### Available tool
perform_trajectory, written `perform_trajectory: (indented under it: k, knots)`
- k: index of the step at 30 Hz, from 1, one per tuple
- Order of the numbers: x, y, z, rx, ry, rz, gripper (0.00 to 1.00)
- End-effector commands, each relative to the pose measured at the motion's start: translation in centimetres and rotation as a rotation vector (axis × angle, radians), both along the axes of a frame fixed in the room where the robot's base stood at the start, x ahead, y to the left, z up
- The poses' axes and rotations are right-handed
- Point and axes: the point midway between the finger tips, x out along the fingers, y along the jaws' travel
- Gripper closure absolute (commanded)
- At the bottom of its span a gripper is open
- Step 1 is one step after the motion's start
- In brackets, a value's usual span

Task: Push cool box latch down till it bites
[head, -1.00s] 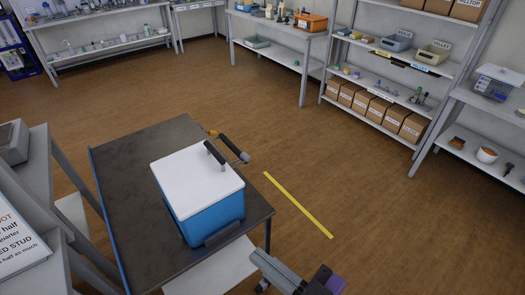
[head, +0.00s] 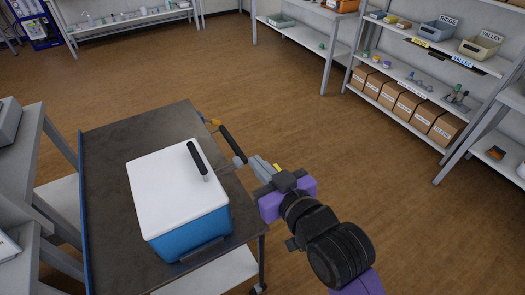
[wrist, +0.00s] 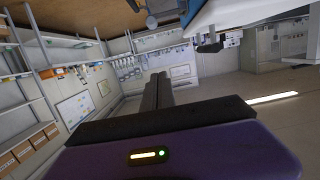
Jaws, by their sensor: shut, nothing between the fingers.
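The cool box (head: 190,235) is blue with a white lid (head: 165,195) and stands on a dark-topped cart. A black bar (head: 198,160), which looks like the latch, stands raised near the lid's right edge. My gripper (head: 236,161) is shut and empty, just right of the box beyond that bar. Whether it touches the box or the cart's handle, I cannot tell. In the wrist view the closed dark fingers (wrist: 158,90) point ahead. A pale blue-white edge at upper right may be the box, with a small dark part below it.
The cart top (head: 110,140) is bare left of and behind the box. A black cart handle (head: 231,143) runs close beside my gripper. A grey bench stands at left. Shelves with cardboard boxes (head: 408,105) stand at right, with open floor between.

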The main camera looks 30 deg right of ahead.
Motion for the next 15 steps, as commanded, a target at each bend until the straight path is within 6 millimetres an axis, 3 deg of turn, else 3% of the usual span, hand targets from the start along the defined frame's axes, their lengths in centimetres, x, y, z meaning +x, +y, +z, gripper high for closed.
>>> perform_trajectory:
  k: [4, 15]
  knots:
    - [-0.26, 0.09, -1.02, -0.002, 0.043, 0.004, 1.00]
    - [-0.14, 0.08, -1.13, -0.004, 0.045, 0.004, 1.00]
